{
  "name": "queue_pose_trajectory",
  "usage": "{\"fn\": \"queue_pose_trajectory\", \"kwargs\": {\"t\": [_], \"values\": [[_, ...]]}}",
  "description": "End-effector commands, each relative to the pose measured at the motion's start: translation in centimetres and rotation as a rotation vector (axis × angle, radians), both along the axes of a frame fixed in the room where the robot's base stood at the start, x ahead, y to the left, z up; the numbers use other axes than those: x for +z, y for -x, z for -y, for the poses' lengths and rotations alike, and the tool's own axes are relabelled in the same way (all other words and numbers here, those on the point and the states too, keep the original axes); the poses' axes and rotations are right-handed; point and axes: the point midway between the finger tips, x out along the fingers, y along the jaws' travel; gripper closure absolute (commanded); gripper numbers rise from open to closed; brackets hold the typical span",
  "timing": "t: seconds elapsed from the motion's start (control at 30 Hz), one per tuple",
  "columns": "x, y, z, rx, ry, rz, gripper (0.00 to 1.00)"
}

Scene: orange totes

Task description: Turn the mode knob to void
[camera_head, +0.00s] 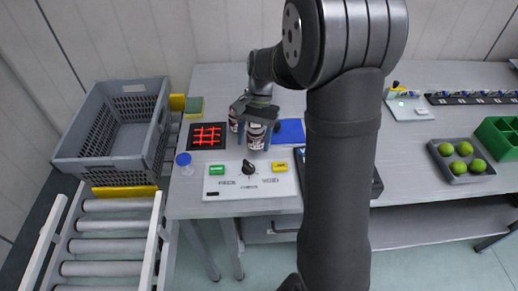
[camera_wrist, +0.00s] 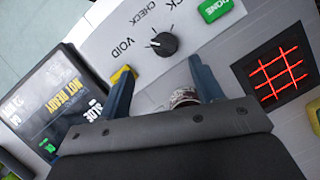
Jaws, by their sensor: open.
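The mode knob (camera_head: 248,167) is black and stands on a white panel (camera_head: 230,191) at the front of the table. In the wrist view the knob (camera_wrist: 164,43) lies beyond the fingertips, with a small pale mark on its VOID side. VOID (camera_wrist: 122,47) and CHECK are printed near it, with another label partly cut off. I cannot tell the exact setting. My gripper (camera_wrist: 163,80) is open, its blue fingers apart and not touching the knob. In the head view my gripper (camera_head: 255,117) is above the table, behind the panel, overlapping the jars.
A green button (camera_head: 217,170) and a yellow button (camera_head: 279,167) flank the knob. Jars (camera_head: 255,136) stand close behind the panel; one shows between my fingers. A red-lit grid (camera_head: 207,136) is left of them. A screen (camera_wrist: 70,95) reading NOT READY is beside the panel.

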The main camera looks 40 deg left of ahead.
Motion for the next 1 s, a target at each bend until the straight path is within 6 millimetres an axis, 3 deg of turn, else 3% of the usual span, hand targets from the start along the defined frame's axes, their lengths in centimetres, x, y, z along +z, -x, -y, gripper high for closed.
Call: {"fn": "queue_pose_trajectory", "kwargs": {"t": [0.03, 0.1, 0.2, 0.37, 0.57, 1.0], "values": [[2.4, -1.2, 0.2, -0.104, -0.01, 0.004, 0.4], [5.1, -2.2, 0.4, -0.235, -0.011, 0.001, 0.4], [8.0, -3.1, 0.9, -0.373, -0.008, -0.008, 0.4], [9.5, -3.5, 1.3, -0.461, -0.001, -0.019, 0.4], [7.0, -2.4, 1.2, -0.461, 0.003, -0.02, 0.4], [-1.9, 1.3, 0.9, -0.458, 0.003, -0.02, 0.4]]}}
